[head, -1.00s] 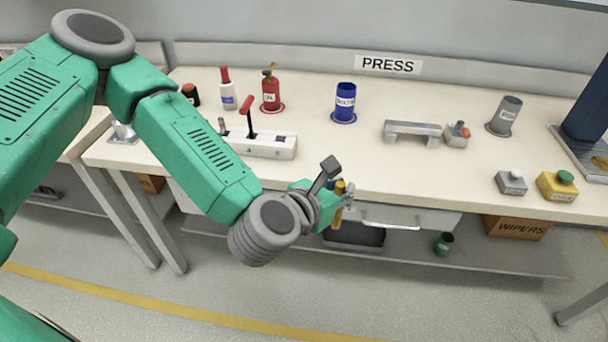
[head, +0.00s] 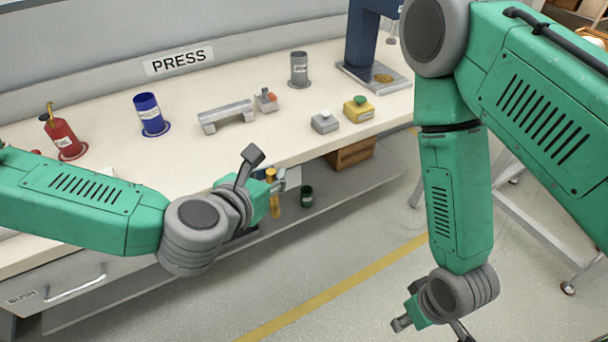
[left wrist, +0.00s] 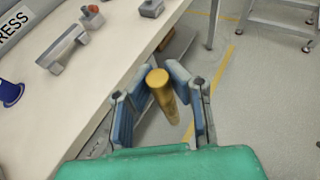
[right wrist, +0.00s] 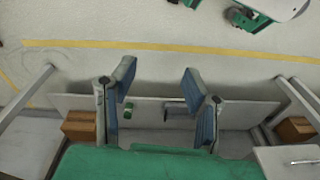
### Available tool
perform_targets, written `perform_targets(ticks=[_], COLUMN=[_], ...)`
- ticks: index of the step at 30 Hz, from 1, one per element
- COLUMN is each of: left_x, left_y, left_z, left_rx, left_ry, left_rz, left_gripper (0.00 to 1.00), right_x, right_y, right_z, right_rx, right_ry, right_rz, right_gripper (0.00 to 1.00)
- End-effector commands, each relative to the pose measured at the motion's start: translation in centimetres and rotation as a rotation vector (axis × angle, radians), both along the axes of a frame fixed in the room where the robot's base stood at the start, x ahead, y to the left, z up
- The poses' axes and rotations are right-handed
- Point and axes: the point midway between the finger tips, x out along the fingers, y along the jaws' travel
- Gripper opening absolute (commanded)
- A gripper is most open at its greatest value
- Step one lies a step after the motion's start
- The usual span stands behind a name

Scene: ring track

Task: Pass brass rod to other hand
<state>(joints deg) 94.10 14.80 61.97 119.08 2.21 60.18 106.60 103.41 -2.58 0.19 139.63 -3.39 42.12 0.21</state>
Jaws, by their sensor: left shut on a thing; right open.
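The brass rod (left wrist: 161,88) is a plain gold cylinder, held between the blue-padded fingers of my left gripper (left wrist: 162,98) in the left wrist view. In the head view my left gripper (head: 272,184) is shut on the brass rod (head: 274,202), which hangs roughly upright just off the front edge of the bench. My right gripper (head: 428,325) is at the lower right of the head view, low over the floor and well apart from the rod. In the right wrist view my right gripper (right wrist: 160,100) is open, with nothing between its fingers.
The bench (head: 190,165) carries a grey bracket (head: 226,116), a blue can (head: 150,114), a red oil can (head: 62,136), a yellow button box (head: 358,109) and a blue press (head: 364,40). A green cup (head: 306,196) stands on the lower shelf. The floor between my grippers is clear.

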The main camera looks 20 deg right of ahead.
Motion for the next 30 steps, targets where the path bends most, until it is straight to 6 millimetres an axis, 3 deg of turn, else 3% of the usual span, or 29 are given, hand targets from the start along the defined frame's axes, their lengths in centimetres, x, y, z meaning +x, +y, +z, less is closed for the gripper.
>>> perform_targets(ticks=[5,8,12,15,22,27,30], left_x=[0.0,0.0,0.0,0.0,0.0,0.0,0.0], left_y=[0.0,0.0,0.0,0.0,0.0,0.0,0.0], left_z=[0.1,0.1,0.1,0.1,0.1,0.1,0.1], left_rx=[0.000,0.000,0.000,0.000,0.000,0.000,0.000], left_ry=[-0.001,-0.001,-0.001,-0.001,-0.001,-0.001,-0.001], left_rz=[0.001,0.001,0.001,0.001,0.001,0.001,0.001], left_gripper=[0.00,0.00,0.00,0.00,0.00,0.00,0.00], right_x=[7.1,11.7,16.8,19.2,21.1,21.1,21.2], right_y=[2.8,5.0,7.8,9.4,11.3,11.7,12.1], right_z=[2.2,4.8,9.7,13.6,20.4,22.4,22.5], right_rx=[0.151,0.260,0.400,0.487,0.623,0.663,0.669], right_ry=[-0.196,-0.342,-0.540,-0.668,-0.859,-0.908,-0.915], right_rz=[0.150,0.277,0.472,0.616,0.886,0.980,0.996], right_gripper=[0.41,0.41,0.41,0.41,0.41,0.41,0.41])
